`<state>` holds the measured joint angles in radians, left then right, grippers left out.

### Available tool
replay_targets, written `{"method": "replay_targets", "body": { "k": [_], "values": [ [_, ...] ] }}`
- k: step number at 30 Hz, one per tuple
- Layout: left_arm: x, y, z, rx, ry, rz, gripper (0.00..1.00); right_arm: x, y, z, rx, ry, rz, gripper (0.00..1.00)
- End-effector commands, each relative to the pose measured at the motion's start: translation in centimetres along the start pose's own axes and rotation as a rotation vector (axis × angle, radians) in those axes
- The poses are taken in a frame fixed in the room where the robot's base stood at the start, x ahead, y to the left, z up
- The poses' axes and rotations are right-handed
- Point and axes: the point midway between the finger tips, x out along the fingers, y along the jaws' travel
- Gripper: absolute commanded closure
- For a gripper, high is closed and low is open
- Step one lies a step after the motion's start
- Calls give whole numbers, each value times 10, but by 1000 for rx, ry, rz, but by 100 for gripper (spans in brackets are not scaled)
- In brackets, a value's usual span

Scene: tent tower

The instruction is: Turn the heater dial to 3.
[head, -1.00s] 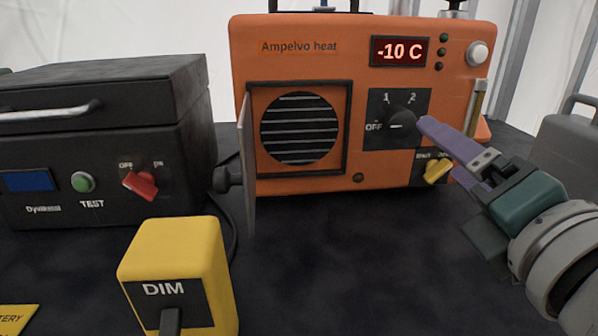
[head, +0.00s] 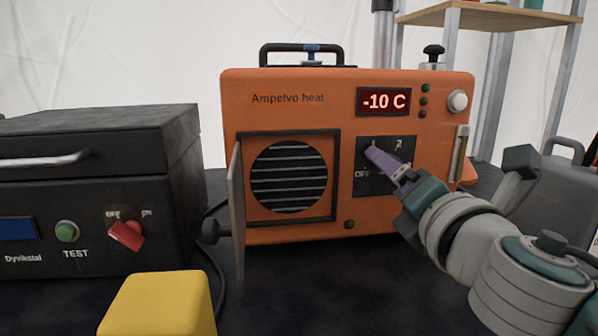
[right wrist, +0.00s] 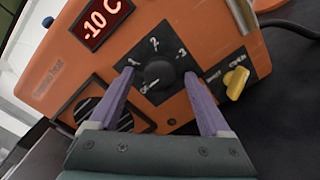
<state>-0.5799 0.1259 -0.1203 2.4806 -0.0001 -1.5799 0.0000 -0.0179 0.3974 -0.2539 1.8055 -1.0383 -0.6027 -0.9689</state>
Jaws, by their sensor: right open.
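The orange heater (head: 290,84) stands on the dark table, its display (head: 384,102) reading -10 C. Its black dial (right wrist: 159,75) sits on a dark plate marked OFF, 1, 2 and 3 in the right wrist view. My right gripper (head: 372,150) is in front of this plate and hides most of the dial in the head view. In the right wrist view its two purple fingers (right wrist: 158,82) are spread, one on each side of the dial, with gaps between. Which mark the dial points at is hard to tell. My left gripper is not in view.
A yellow lever (right wrist: 236,82) sits beside the dial plate. The heater's open grille door (head: 237,215) sticks out toward me. A black box (head: 90,150) with a red switch stands at left, and a yellow DIM box (head: 160,300) in front.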

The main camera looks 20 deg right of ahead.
Motion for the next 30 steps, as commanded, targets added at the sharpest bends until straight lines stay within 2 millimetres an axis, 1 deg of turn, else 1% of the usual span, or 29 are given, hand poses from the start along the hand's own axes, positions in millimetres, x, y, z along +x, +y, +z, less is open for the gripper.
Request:
{"method": "replay_targets", "body": {
  "k": [4,5,26,30],
  "values": [
    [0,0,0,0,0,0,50,0,0,0,0,1,0,19],
    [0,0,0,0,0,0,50,0,0,0,0,1,0,21],
    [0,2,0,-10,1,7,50,0,0,0,1,0,0,100],
    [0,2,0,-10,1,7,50,0,0,0,2,1,0,100]
  ]
}}
